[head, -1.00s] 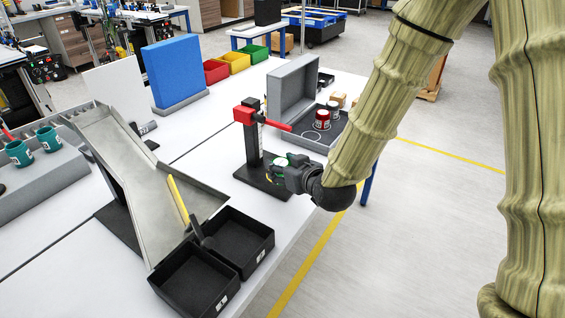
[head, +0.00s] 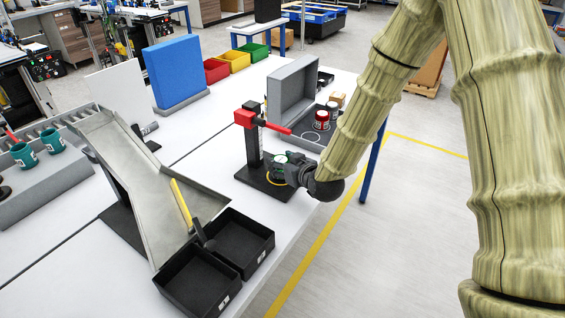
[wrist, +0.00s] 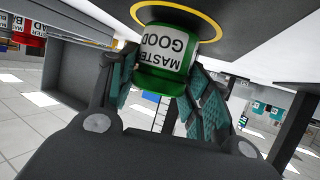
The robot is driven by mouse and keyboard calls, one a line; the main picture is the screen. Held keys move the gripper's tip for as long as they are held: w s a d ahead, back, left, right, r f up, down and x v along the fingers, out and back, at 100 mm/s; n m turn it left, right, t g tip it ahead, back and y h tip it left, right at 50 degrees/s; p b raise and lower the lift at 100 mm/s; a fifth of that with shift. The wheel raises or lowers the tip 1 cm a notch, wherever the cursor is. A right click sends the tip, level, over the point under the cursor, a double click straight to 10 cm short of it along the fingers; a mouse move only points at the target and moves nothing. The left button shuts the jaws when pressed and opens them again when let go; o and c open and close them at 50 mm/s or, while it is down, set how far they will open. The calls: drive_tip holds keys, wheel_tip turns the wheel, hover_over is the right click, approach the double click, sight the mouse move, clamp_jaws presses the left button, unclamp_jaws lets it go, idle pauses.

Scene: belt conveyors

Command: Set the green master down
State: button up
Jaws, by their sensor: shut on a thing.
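The green master (wrist: 165,60), labelled "MASTER GOOD", is held between the fingers of my gripper (wrist: 165,100) in the wrist view, where it appears upside down. Its far end is at the yellow ring (wrist: 217,27) on the black base plate; I cannot tell whether it touches the plate. In the head view my gripper (head: 283,168) reaches in from the right over the black base plate (head: 252,178) of a stand with a red arm (head: 262,122). Only a little of the green master (head: 280,158) shows there.
A grey open case (head: 300,90) behind holds a red master (head: 322,120), another master and an empty marked circle. A metal chute (head: 150,190) and two black bins (head: 240,243) stand to the left. The table's right edge runs under my gripper.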

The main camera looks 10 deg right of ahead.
drive_tip(key=shift+f, duration=0.15)
drive_tip(key=shift+f, duration=0.1)
drive_tip(key=o, duration=1.3)
drive_tip(key=shift+r, duration=0.2)
drive_tip(key=shift+s+d, duration=0.1)
drive_tip(key=shift+s, duration=0.2)
drive_tip(key=b+v, duration=0.2)
drive_tip(key=v, duration=0.9)
drive_tip(key=shift+s, duration=0.25)
drive_tip(key=shift+r, duration=0.1)
